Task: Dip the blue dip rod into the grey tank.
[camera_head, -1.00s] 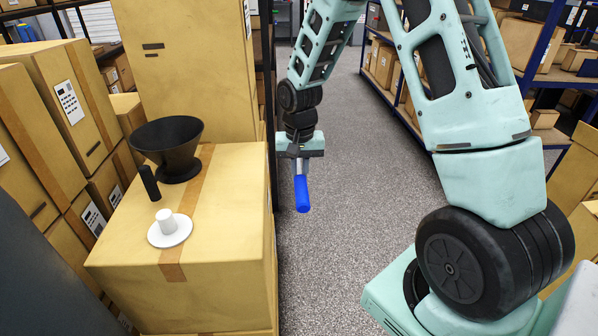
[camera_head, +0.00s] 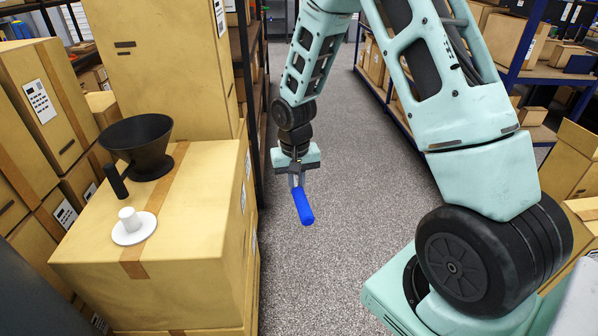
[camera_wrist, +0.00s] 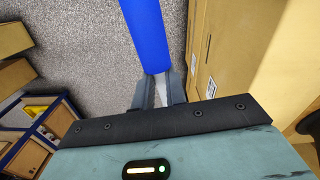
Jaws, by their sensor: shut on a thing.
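The blue dip rod (camera_head: 304,207) hangs from my gripper (camera_head: 296,182) in the head view, over the aisle floor to the right of a large cardboard box. It is tilted, its lower end leaning right. In the wrist view my gripper (camera_wrist: 158,90) is shut on the pale end of the rod, and the blue length (camera_wrist: 146,32) runs away past the top edge. The rod touches nothing else that I can see. I cannot make out a grey tank in either view.
The cardboard box (camera_head: 190,240) bears a black cone-shaped vessel with a foot and handle (camera_head: 140,150) and a white cup-like piece on a disc (camera_head: 132,228). Stacked boxes stand at left. Shelving (camera_head: 520,78) lines the right. The grey aisle floor (camera_head: 345,190) is open.

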